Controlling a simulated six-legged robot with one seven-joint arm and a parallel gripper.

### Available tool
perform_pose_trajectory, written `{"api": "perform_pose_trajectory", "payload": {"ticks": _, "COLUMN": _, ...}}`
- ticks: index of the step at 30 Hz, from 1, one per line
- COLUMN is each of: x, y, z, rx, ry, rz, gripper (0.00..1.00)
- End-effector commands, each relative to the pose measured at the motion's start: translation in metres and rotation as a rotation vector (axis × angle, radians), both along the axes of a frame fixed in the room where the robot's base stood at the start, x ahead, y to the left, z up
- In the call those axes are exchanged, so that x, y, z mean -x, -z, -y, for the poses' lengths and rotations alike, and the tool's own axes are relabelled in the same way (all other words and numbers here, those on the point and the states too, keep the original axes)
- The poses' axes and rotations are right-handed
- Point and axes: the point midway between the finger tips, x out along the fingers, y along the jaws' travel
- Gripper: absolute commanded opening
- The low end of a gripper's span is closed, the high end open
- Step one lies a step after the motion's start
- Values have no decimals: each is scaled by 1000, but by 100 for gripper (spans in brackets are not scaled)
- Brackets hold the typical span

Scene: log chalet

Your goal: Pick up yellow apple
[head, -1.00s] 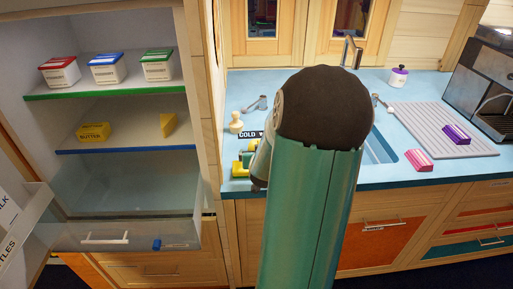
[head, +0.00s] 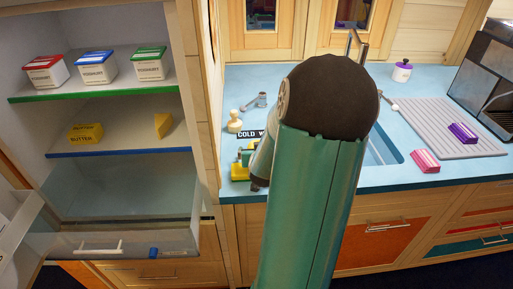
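I cannot make out a yellow apple in the head view. My arm, a teal link with a dark rounded joint, fills the middle of the view and hides part of the counter and sink.
An open fridge at left holds yoghurt tubs (head: 98,66), butter (head: 85,133), a yellow wedge (head: 163,125) and a clear drawer (head: 100,246). The blue counter (head: 390,180) bears a pink item (head: 425,161), purple item (head: 463,133), lidded pot (head: 401,70) and coffee machine (head: 490,75).

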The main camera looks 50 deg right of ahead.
Motion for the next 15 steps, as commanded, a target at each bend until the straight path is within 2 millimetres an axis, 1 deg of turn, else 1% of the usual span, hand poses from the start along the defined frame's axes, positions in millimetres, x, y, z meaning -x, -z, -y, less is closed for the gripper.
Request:
{"api": "perform_pose_trajectory", "payload": {"ticks": 13, "x": 4, "y": 2, "z": -3, "rx": 1, "ry": 0, "rz": 1, "gripper": 92}}
{"api": "perform_pose_trajectory", "payload": {"ticks": 14, "x": 4, "y": 2, "z": -3, "rx": 1, "ry": 0, "rz": 1, "gripper": 88}}
{"api": "perform_pose_trajectory", "payload": {"ticks": 15, "x": 4, "y": 2, "z": -3, "rx": 1, "ry": 0, "rz": 1, "gripper": 80}}
